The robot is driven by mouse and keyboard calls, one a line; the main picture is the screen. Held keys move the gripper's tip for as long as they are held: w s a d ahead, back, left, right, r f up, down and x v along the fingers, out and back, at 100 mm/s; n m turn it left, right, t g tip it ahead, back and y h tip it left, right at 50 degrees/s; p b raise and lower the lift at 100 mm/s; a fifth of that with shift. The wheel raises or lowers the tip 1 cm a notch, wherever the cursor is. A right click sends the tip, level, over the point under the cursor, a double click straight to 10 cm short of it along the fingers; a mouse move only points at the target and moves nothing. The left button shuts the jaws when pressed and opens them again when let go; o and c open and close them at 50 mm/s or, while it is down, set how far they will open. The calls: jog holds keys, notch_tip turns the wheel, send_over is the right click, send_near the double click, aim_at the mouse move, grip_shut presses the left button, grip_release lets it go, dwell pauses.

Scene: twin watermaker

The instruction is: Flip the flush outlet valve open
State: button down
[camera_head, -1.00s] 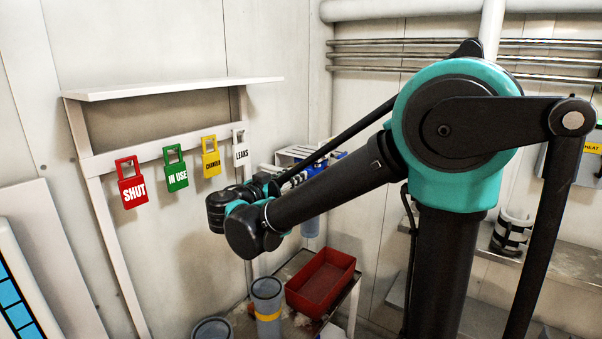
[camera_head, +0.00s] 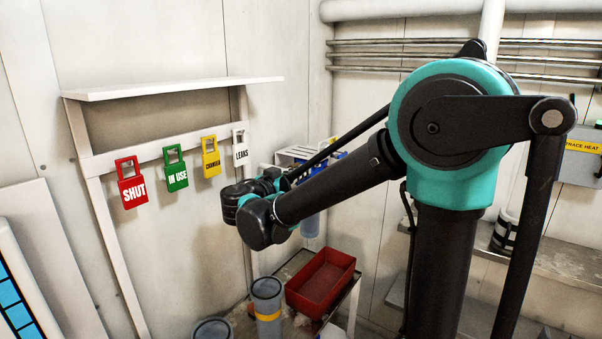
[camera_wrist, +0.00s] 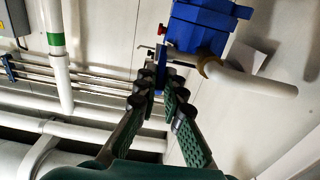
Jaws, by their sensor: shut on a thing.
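In the wrist view my gripper (camera_wrist: 163,92) reaches up to a narrow blue handle (camera_wrist: 160,67), which looks like the valve's lever. Its dark fingers with green pads are shut on the handle, one on each side. Only the handle's upper part shows; the fingers hide the rest. Small metal fittings and a red knob (camera_wrist: 162,29) are just above the fingertips. A blue body (camera_wrist: 205,22) is at the upper right. In the head view my wrist is in front of the blue equipment, and my fingers and the valve are hidden.
A white pipe elbow (camera_wrist: 250,80) is right of the fingers, with other pipes at left. In the head view a red bin (camera_head: 320,282) and a grey cylinder (camera_head: 267,300) are below my wrist. Coloured tags, including a red SHUT tag (camera_head: 131,186), hang at left.

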jog(key=shift+f, duration=0.15)
jog(key=shift+s+a+f+t+h, duration=0.1)
jog(key=shift+f+t+h, duration=0.65)
jog(key=shift+t, duration=0.4)
jog(key=shift+s+f+t+h, duration=0.1)
jog(key=shift+f+t+h, duration=0.4)
jog(key=shift+t+h, duration=0.55)
jog(key=c, duration=1.6)
grip_release()
jog(key=shift+c, duration=0.2)
jog(key=shift+a+f, duration=0.1)
